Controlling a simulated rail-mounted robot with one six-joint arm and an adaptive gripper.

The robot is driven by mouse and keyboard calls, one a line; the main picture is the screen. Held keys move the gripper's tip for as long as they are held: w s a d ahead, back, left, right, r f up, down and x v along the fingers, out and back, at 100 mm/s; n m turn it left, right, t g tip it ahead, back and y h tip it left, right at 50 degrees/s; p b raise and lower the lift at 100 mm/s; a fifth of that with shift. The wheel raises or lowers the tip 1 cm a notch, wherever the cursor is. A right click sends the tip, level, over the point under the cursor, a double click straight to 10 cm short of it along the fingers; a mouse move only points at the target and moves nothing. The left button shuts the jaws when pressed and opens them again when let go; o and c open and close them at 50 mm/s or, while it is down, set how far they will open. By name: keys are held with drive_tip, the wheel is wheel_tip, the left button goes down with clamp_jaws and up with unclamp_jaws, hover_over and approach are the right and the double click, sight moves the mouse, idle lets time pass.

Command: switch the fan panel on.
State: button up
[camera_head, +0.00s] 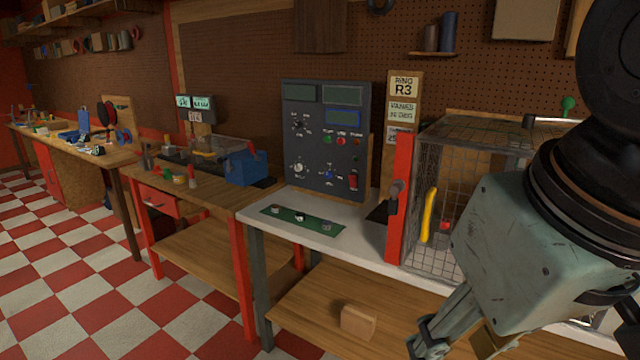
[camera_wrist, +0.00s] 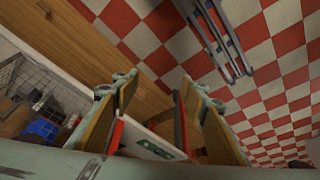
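The fan panel (camera_head: 325,140) is an upright dark grey panel at the back of the white-topped bench. It has screens across its top, several knobs and small coloured buttons, and a red switch (camera_head: 353,181) at its lower right. I cannot tell the switch's position. My gripper (camera_head: 460,345) is at the lower right of the head view, in front of the bench and well apart from the panel. In the wrist view my gripper (camera_wrist: 152,100) has its two fingers spread with nothing held between them. The panel is not clearly identifiable in the wrist view.
A wire-mesh cage (camera_head: 470,180) with a red post and a yellow handle (camera_head: 428,215) stands right of the panel. A green strip (camera_head: 302,220) with small parts lies on the bench before the panel. A wooden block (camera_head: 358,321) rests on the lower shelf. The checkered floor at left is clear.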

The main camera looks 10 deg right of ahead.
clamp_jaws()
idle(1.4)
